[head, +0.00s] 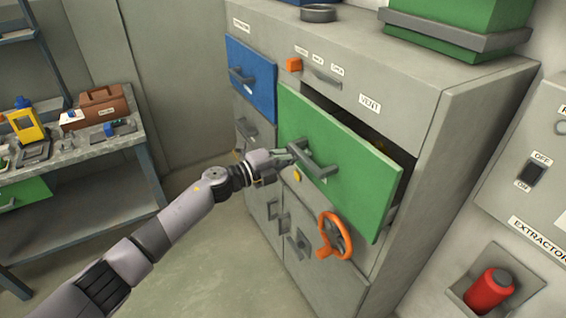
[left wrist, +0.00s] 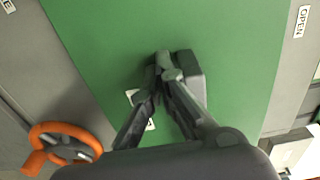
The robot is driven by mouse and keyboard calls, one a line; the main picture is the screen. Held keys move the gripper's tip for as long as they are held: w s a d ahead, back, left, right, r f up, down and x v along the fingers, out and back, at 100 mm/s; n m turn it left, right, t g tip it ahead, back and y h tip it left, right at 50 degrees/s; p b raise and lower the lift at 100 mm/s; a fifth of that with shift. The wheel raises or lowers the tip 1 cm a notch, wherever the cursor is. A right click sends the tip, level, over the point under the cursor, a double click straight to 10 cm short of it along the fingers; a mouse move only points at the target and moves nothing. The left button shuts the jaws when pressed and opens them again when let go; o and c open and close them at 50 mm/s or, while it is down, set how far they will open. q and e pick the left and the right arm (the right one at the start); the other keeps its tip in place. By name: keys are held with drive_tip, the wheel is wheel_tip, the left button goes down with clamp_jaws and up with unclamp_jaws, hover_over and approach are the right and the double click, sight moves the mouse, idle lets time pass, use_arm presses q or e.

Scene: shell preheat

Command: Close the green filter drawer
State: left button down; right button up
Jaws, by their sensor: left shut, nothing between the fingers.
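The green filter drawer (head: 345,172) stands part way out of the grey cabinet, with a dark gap behind its top edge. It has a grey bar handle (head: 314,160) on its front. My left gripper (head: 290,154) is at the left part of the handle, its fingers shut and empty. In the left wrist view the green front (left wrist: 235,65) fills the middle, and the fingertips (left wrist: 162,66) are right by the grey handle (left wrist: 190,68). I cannot tell whether they touch it. My right gripper is not in view.
An orange wheel (head: 334,236) juts out below the drawer. A blue drawer (head: 251,78) is at the upper left of the cabinet. A workbench (head: 66,148) with tools stands at the left. The floor between is clear.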

sight(312, 150)
use_arm(q)
drive_tip(key=b+x, duration=0.1)
drive_tip(key=x, duration=0.3)
drive_tip(key=shift+f, duration=0.1)
drive_tip(key=shift+w+d, duration=0.4)
drive_tip(key=shift+d, duration=0.1)
drive_tip(key=shift+r, duration=0.25)
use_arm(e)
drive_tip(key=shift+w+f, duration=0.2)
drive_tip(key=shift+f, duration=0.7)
